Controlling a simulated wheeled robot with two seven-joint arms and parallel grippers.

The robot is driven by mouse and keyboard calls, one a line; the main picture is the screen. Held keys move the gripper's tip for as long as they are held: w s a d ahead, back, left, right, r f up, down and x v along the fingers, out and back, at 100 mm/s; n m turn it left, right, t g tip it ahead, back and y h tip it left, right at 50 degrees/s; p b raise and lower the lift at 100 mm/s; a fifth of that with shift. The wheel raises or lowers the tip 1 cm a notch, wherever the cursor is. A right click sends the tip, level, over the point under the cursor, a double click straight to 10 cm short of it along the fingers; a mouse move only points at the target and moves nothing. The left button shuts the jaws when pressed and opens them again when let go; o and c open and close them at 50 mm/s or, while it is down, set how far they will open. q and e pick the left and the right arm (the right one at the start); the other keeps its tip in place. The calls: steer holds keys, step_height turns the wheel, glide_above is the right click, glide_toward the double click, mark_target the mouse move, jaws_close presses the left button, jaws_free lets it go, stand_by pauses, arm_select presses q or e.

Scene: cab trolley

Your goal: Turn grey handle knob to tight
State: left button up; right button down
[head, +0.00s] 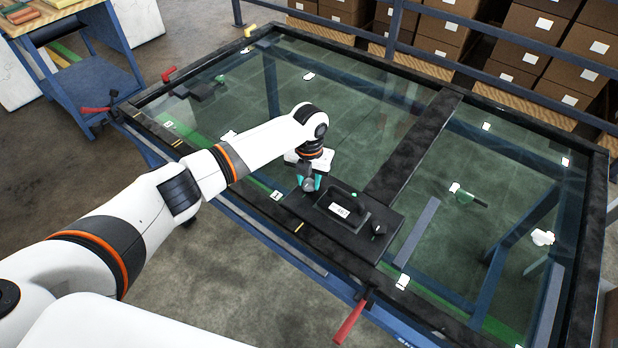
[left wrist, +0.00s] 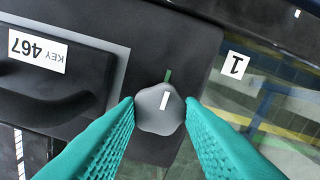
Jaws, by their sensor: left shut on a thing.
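The grey handle knob (left wrist: 158,108) is lobed, with a white line on its top. It sits on a dark plate (left wrist: 150,150) beside a black handle (left wrist: 45,95) labelled "KEY 467". A short green mark (left wrist: 168,75) lies on the plate just beyond the knob, and the white line points roughly at it. My left gripper (left wrist: 159,112) has its teal fingers closed on both sides of the knob. In the head view my left gripper (head: 309,183) reaches down onto the plate's left end, largely covering the knob. My right gripper is not in view.
The plate lies on a large glass panel with a black frame (head: 425,140). A second small knob (head: 379,230) stands right of the handle. Red levers (head: 350,322) stick out at the frame edge. A blue cart (head: 75,75) stands at the left, brown boxes (head: 520,60) behind.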

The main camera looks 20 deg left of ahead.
mark_target(309, 183)
arm_select(q)
steer(key=o, duration=1)
step_height(309, 183, up, 12)
steer(key=b, duration=0.1)
steer(key=shift+b, duration=0.4)
